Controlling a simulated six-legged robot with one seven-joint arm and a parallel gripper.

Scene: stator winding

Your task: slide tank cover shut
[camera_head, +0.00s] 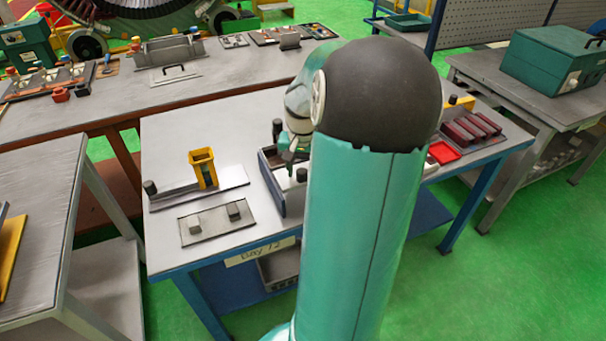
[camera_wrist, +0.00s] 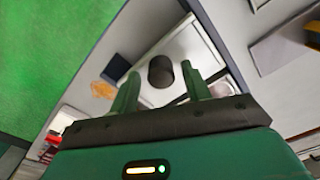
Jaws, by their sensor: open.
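The tank (camera_head: 279,203), a dark-walled open box, sits mid-table in the head view, and my arm hides most of it. A pale cover plate (camera_wrist: 187,42) with a dark round knob (camera_wrist: 160,71) shows in the wrist view. My gripper (camera_wrist: 160,80) is open, its two green fingers apart, with the knob between them in the picture. The fingers do not seem to touch the knob; how deep they reach around it is unclear. In the head view my gripper (camera_head: 288,157) is above the tank, partly behind my arm.
Left of the tank are a yellow bracket (camera_head: 203,168) on a strip and a flat plate with two small blocks (camera_head: 209,222). On the right are a red tray (camera_head: 444,153) and several dark red bars (camera_head: 472,130). The table's front edge is close to the tank.

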